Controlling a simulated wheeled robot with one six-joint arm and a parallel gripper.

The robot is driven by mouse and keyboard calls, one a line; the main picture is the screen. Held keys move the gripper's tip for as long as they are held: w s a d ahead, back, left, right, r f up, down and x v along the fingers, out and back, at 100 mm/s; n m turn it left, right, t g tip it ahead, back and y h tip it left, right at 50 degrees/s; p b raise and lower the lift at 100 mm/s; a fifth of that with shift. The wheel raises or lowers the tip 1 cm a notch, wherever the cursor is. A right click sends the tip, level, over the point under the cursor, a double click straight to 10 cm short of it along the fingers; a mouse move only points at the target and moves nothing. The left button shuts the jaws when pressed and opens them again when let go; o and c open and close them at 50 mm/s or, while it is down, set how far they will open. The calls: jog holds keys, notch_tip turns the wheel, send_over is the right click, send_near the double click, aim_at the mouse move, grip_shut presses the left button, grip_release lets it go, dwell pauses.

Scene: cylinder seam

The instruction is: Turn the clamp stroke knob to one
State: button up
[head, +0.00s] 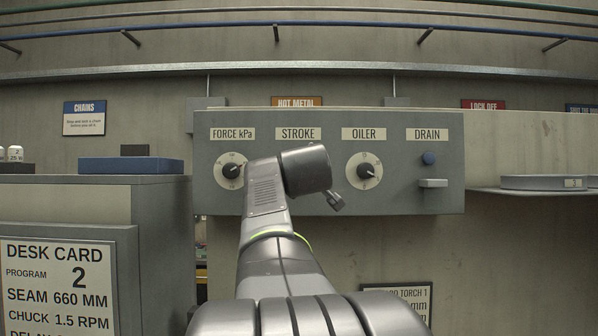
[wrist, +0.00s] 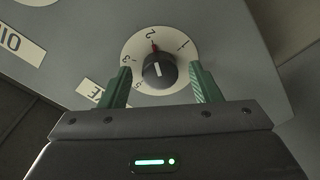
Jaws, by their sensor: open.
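The stroke knob (wrist: 158,72) is black and round on a pale dial marked 1, 2 and 3 in the wrist view. Its red pointer tip is at the 2. In the wrist view my gripper (wrist: 161,68) is open. Its green fingers stand on either side of the knob, apart from it as far as I can see. In the head view the STROKE label (head: 298,134) shows on the grey panel (head: 440,190), but my arm hides the knob below it and my fingers.
The force knob (head: 232,171) is left of my wrist and the oiler knob (head: 364,171) is right of it. A grey cabinet (head: 150,200) stands at the left.

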jog(key=c, duration=1)
jog(key=shift+f, duration=0.1)
jog(key=m+b, duration=0.6)
jog(key=m, duration=0.6)
jog(key=shift+a+t+b, duration=0.1)
jog(key=shift+t+b, duration=0.2)
jog(key=shift+b, duration=0.05)
